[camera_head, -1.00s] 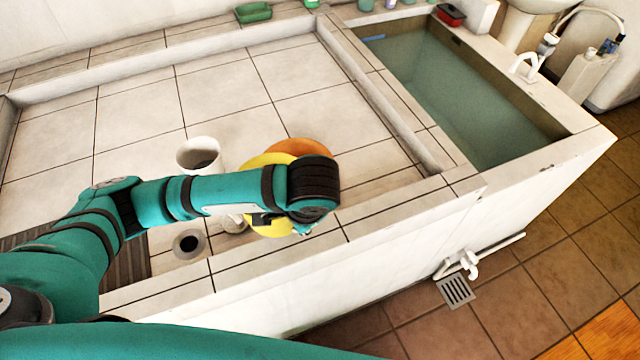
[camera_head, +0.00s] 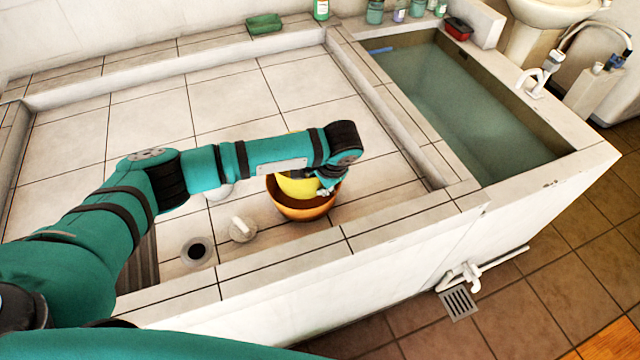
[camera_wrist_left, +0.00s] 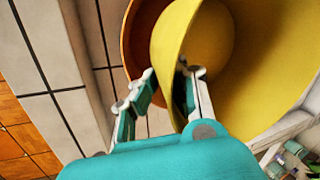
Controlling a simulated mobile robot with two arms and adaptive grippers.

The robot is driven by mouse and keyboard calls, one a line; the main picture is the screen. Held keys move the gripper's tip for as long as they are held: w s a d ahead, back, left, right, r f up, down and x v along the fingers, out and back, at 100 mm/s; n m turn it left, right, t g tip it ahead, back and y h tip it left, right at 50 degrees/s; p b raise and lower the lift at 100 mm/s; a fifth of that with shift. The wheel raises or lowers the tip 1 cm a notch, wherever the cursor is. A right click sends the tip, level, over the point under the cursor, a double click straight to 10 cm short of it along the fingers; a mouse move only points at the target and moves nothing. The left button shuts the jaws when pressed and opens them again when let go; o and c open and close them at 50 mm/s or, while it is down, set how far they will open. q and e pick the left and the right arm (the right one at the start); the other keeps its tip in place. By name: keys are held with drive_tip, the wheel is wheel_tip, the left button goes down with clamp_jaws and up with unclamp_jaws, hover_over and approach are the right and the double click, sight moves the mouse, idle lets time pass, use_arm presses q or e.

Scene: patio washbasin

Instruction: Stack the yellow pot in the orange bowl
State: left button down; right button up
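The orange bowl (camera_head: 305,209) stands on the tiled basin floor near the front ledge. The yellow pot (camera_head: 296,187) is inside it, its upper part partly hidden by my left arm. In the left wrist view the pot (camera_wrist_left: 275,70) opens toward the camera, with the bowl (camera_wrist_left: 135,50) behind it. My left gripper (camera_head: 326,188) is at the pot's right side. In the wrist view its fingers (camera_wrist_left: 166,75) stand apart on either side of the pot's wall, with a visible gap. My right gripper is out of view.
A whitish container (camera_head: 220,192) is mostly hidden behind my left arm. A pale drain cap (camera_head: 242,230) and an open drain hole (camera_head: 197,250) lie left of the bowl. A water-filled trough (camera_head: 470,110) is at right. The back basin floor is clear.

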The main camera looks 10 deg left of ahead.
use_arm(q)
drive_tip(key=shift+f, duration=0.45)
drive_tip(key=shift+f, duration=0.6)
drive_tip(key=c, duration=1.5)
unclamp_jaws()
drive_tip(key=shift+r, duration=0.1)
drive_tip(key=b+v, duration=0.1)
drive_tip(key=v, duration=1.2)
drive_tip(key=shift+w+a+r, duration=0.1)
drive_tip(key=shift+a, duration=0.05)
